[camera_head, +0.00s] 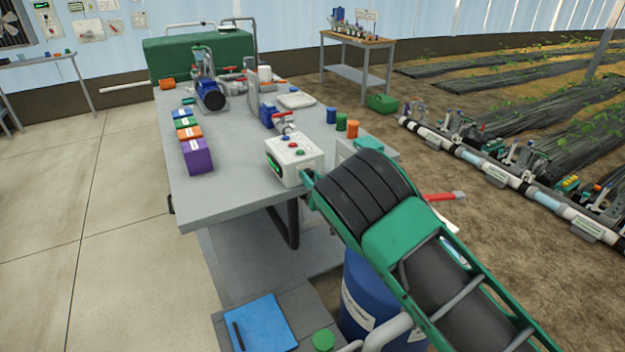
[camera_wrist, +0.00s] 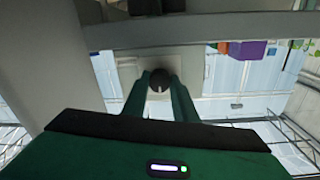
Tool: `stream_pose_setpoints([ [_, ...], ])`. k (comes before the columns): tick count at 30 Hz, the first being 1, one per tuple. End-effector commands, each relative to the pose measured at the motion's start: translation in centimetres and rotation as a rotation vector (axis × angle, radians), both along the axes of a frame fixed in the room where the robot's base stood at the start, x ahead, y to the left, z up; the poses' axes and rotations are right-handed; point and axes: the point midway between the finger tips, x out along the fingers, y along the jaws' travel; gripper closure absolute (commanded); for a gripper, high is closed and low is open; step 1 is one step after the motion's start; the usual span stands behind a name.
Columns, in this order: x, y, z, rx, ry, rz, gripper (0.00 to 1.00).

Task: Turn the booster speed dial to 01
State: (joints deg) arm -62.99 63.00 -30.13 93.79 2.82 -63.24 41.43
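The white control box (camera_head: 296,151) stands at the near right edge of the grey bench in the head view. It has a dark display with green marks (camera_head: 273,167), too small to read, and red and green buttons on top. My gripper (camera_head: 310,181) is at the box's near side. In the wrist view the black round dial (camera_wrist: 159,80) with a pale pointer mark sits on a light panel (camera_wrist: 188,64). My gripper's two green fingers (camera_wrist: 160,88) flank the dial, with no clear gap on either side. The dial is hidden in the head view.
The grey bench (camera_head: 230,205) carries a purple box (camera_head: 197,157), coloured blocks, valves and pipework. Orange (camera_head: 353,129) and green (camera_head: 341,122) cylinders stand behind the control box. A blue drum (camera_head: 365,290) stands below my arm. The floor left of the bench is clear.

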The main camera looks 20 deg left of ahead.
Motion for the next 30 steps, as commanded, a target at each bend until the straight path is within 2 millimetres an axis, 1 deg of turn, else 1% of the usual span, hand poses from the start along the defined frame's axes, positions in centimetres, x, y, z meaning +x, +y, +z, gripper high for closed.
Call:
stream_pose_setpoints([
  [1, 0.08, -0.1, -0.01, -0.001, 0.0, -0.002, 0.94],
  [2, 0.08, -0.1, -0.01, -0.001, 0.0, -0.002, 0.97],
  [14, 0.15, -0.19, -0.02, -0.04, -0.045, -0.003, 0.97],
  [20, 0.13, -0.16, -0.06, -0.122, -0.139, -0.003, 0.97],
  [30, 0.08, -0.13, -0.15, -0.327, -0.378, -0.002, 0.97],
])
